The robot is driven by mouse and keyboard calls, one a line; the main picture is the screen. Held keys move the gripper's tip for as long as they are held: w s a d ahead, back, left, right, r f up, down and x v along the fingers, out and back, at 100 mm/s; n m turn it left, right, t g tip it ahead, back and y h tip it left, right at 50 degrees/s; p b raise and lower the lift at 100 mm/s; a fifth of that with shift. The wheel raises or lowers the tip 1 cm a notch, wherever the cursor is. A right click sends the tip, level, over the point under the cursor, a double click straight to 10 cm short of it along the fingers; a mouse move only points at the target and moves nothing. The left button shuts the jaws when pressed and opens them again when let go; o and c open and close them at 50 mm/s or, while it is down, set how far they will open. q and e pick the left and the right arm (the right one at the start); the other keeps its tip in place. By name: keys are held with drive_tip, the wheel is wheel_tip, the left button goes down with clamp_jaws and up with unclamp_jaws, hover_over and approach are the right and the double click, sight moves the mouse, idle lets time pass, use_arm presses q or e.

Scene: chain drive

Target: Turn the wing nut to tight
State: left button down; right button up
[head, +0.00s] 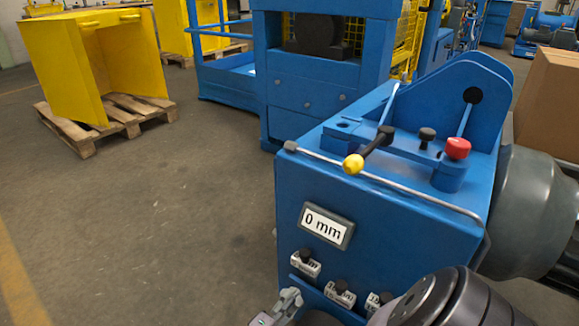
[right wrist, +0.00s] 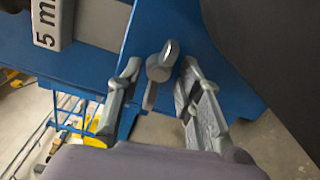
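In the right wrist view a grey part that looks like the wing nut (right wrist: 160,68) sits against the blue housing, with one rounded wing end showing. My right gripper (right wrist: 160,80) is open, with one finger on either side of the nut. Small gaps seem to show between the nut and both fingertips; contact is hard to judge. In the head view my right gripper (head: 288,303) is at the bottom, by the lower front edge of the blue machine housing (head: 390,235). The wing nut cannot be made out there. My left gripper is not in view.
The housing front carries a "0 mm" display (head: 326,226) and several small labelled blocks, one (head: 305,263) nearest the display. A lever with a yellow knob (head: 353,164), a red knob (head: 458,148) and a bent rail lie above. Open floor (head: 150,240) is at left.

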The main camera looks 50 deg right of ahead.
drive_tip(key=s+a, duration=0.1)
drive_tip(key=a, duration=1.1)
idle(0.4)
